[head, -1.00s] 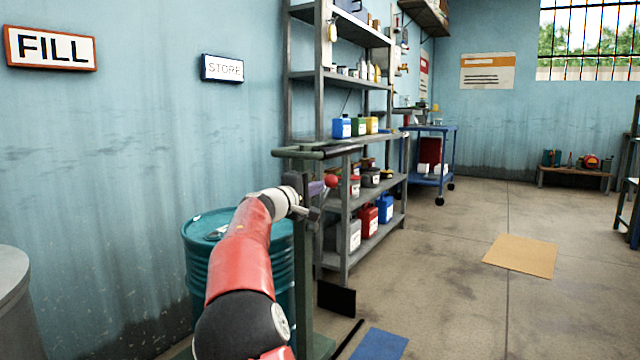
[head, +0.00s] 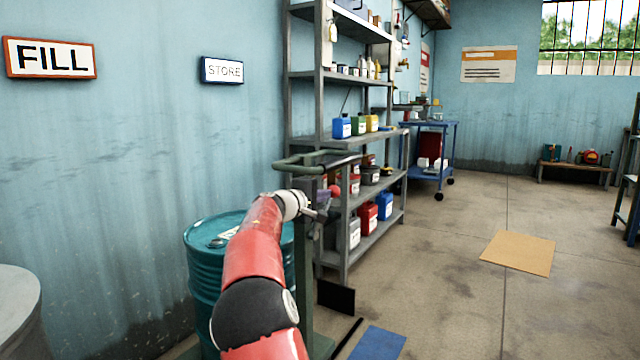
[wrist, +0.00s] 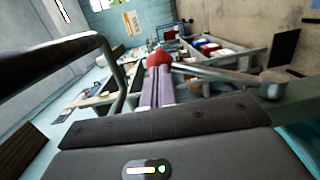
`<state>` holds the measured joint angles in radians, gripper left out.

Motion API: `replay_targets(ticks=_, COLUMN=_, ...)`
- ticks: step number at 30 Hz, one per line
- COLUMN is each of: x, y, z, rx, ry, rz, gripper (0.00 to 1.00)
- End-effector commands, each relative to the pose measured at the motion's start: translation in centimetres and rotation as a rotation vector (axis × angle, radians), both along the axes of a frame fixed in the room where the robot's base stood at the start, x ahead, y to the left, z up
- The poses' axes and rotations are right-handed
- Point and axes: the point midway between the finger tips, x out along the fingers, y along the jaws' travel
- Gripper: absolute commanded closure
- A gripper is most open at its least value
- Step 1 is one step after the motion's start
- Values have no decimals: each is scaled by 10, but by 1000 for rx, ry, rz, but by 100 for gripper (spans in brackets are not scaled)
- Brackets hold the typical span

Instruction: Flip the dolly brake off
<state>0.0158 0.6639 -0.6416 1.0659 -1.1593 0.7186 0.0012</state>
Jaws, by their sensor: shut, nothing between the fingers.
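The dolly's green frame (head: 303,250) stands beside a teal drum, with a looped handle (head: 315,162) at its top. A brake lever with a red knob (head: 335,190) sits below the handle. In the wrist view the red knob (wrist: 160,59) is at the tips of my gripper (wrist: 154,72), and a grey rod (wrist: 220,75) runs right from it to a round pivot (wrist: 272,84). My gripper is shut with nothing in it. Its fingers look close to the knob; I cannot tell whether they touch. In the head view my arm partly hides the drum and gripper.
The teal drum (head: 205,270) stands behind my arm. A grey shelf (head: 345,235) with cans and bottles is just beyond the dolly. The dark handle bar (wrist: 50,62) crosses close at left in the wrist view. Floor to the right is open, with a tan mat (head: 518,253).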

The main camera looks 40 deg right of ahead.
Motion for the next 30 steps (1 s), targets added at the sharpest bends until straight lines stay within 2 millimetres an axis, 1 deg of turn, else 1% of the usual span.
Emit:
replay_targets(ticks=1, x=1, y=-3, z=10, rx=18, ry=9, rz=-1, gripper=100)
replay_targets(ticks=12, x=5, y=-17, z=3, rx=127, ry=53, rz=-3, gripper=100)
replay_targets(ticks=18, x=6, y=-18, z=-2, rx=139, ry=58, rz=-2, gripper=100)
replay_targets(ticks=26, x=6, y=-17, z=-2, rx=139, ry=57, rz=-2, gripper=100)
replay_targets(ticks=30, x=5, y=-11, z=-1, rx=139, ry=57, rz=0, gripper=100)
